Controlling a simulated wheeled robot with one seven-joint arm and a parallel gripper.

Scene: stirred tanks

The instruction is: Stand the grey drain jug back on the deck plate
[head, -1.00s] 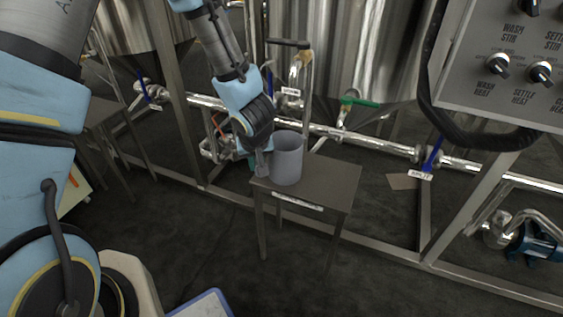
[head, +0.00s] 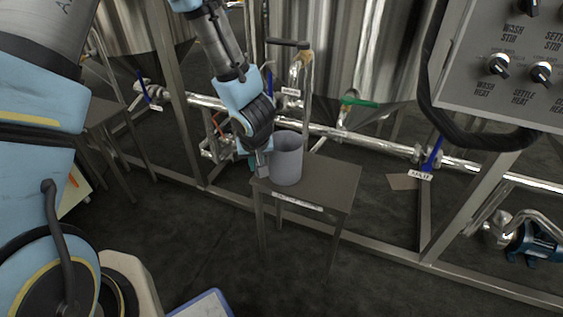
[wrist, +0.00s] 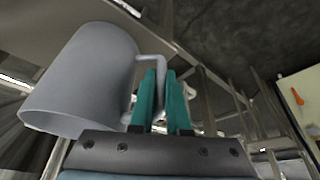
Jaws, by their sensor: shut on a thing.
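The grey drain jug (head: 286,160) is upright at the left end of the deck plate (head: 326,183), a small metal stand with a label on its front edge. I cannot tell whether the jug's base touches the plate. My gripper (head: 262,160) is at the jug's left side, partly hidden by the wrist. In the wrist view the jug (wrist: 85,80) fills the left side, and the teal fingers of my gripper (wrist: 160,95) are shut on its handle (wrist: 154,62).
Behind the plate run steel pipes (head: 320,130) and a valve with a green handle (head: 358,102), under a large tank (head: 345,50). A control panel (head: 510,60) hangs at the upper right. The right part of the plate is clear.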

